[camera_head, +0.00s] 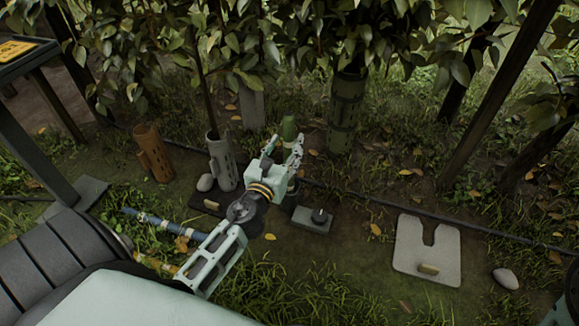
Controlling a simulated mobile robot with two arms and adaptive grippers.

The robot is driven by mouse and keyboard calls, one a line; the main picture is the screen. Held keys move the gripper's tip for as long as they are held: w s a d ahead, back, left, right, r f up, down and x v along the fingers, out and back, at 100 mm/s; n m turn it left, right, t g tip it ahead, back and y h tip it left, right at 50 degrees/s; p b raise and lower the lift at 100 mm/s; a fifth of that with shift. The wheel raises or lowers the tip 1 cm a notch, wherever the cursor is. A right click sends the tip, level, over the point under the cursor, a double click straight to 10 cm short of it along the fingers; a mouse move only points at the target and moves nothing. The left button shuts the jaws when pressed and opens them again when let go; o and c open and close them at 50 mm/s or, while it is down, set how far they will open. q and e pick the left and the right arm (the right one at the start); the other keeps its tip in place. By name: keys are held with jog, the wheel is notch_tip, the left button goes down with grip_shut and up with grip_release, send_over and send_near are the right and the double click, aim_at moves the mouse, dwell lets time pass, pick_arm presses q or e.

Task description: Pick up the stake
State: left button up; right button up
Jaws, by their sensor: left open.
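My left gripper (284,146) reaches out over the ground near the middle of the view. Its fingers are open and point away from me. An upright green piece (289,127) with a pale lower part shows between and behind the fingertips. It may be the stake, but I cannot tell for sure, nor whether the fingers touch it. Its lower end is hidden by the gripper. A blue banded rod (150,219) lies on the ground left of my arm, and its right end runs toward the arm. My right gripper is not in view.
A brown tube (154,152), a grey perforated tube (222,160) and a dark green trunk guard (346,112) stand behind. A grey block (312,221) lies right of the gripper. A pale notched plate (408,245) and a stone (505,278) lie farther right. Leaves hang above.

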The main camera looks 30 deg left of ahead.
aim_at(287, 140)
pick_arm(q)
jog(key=x, duration=0.2)
jog(key=b+x, duration=0.1)
jog(key=x, duration=0.1)
jog(key=shift+w+a+f, duration=0.2)
jog(key=shift+w+a, duration=0.05)
jog(key=shift+a, duration=0.2)
grip_shut()
